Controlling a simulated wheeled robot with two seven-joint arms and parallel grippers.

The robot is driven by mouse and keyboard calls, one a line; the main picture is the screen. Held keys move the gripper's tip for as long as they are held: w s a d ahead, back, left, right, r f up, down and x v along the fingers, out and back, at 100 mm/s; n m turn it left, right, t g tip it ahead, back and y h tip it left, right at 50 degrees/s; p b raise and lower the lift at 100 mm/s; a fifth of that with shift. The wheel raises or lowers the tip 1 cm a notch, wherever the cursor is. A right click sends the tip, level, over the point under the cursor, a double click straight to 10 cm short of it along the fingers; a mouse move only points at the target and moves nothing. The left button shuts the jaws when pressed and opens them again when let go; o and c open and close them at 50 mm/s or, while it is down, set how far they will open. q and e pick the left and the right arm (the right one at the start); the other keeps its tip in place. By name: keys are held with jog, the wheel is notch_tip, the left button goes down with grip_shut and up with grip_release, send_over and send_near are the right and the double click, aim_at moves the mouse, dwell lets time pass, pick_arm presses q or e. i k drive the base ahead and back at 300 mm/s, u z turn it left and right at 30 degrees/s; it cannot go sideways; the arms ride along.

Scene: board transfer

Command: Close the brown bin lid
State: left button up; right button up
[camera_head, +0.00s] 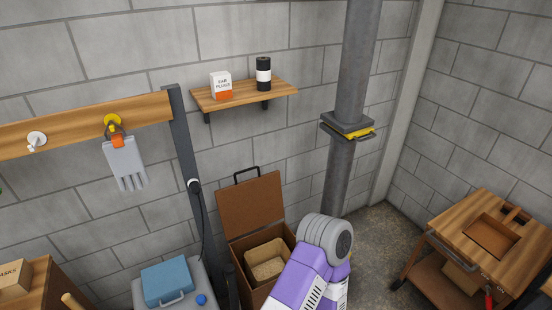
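The brown bin (238,255) stands on the floor against the wall, at the lower middle. Its brown lid (253,209) is open and stands up at the back, leaning near the wall, with a dark handle (247,174) on its top edge. A tan box-like thing (267,270) lies inside the bin. A purple and white link of my arm with a grey rounded joint covers the bin's front right part. Neither of my grippers shows.
A grey cabinet with a blue case (167,281) stands left of the bin, with a dark post (188,160) behind. A grey pillar (352,90) rises to the right. A wooden cart (460,230) stands at the far right; bare floor (385,235) lies between.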

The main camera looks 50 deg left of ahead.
aim_at(244, 208)
jog(key=u, duration=0.6)
jog(key=i, duration=1.05)
jog(key=u, duration=1)
